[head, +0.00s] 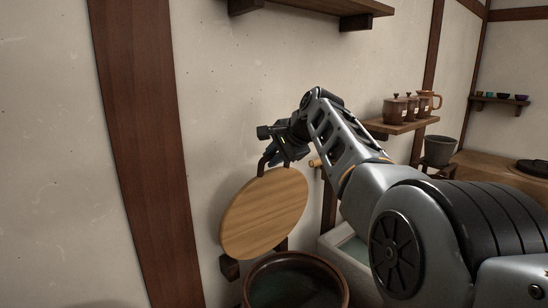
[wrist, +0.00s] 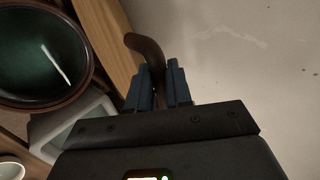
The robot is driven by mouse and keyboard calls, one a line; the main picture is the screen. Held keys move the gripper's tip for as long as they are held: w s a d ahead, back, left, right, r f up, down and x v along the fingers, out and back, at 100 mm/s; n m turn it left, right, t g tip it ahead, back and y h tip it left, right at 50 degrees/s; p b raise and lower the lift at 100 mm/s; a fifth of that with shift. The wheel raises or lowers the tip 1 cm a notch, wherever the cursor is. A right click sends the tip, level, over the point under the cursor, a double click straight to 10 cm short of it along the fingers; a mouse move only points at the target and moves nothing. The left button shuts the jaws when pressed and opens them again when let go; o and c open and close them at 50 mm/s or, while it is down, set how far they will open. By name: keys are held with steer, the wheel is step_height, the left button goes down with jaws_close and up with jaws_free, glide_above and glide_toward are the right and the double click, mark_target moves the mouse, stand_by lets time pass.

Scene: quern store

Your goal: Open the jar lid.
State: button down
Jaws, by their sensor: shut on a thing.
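A round wooden jar lid (head: 265,214) stands tilted up steeply near the wall in the head view. The dark brown jar (head: 297,265) below it shows an open mouth with a dark green inside. The jar mouth also shows in the wrist view (wrist: 38,52), at the upper left. My gripper (head: 271,157) is at the lid's upper edge. In the wrist view its blue fingers (wrist: 160,88) are closed around a brown curved handle (wrist: 148,48). The lid's edge-on wood shows left of the handle there. The far side of the lid is hidden.
A pale stone basin (head: 345,243) stands right of the jar. A shelf with several brown lidded pots (head: 397,108) is on the wall behind my arm. A grey bucket (head: 439,150) stands further right. A dark wooden post (head: 140,130) runs up the left wall.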

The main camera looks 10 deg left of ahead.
steer(key=shift+s+f, duration=0.1)
steer(key=shift+f, duration=0.6)
steer(key=c, duration=1.1)
jaws_free()
steer(key=shift+d+r, duration=0.1)
steer(key=shift+r, duration=0.05)
steer(key=b+v, duration=0.1)
steer(key=v, duration=0.6)
steer(key=shift+r, duration=0.4)
steer(key=shift+d, duration=0.15)
steer(key=shift+s+d, duration=0.1)
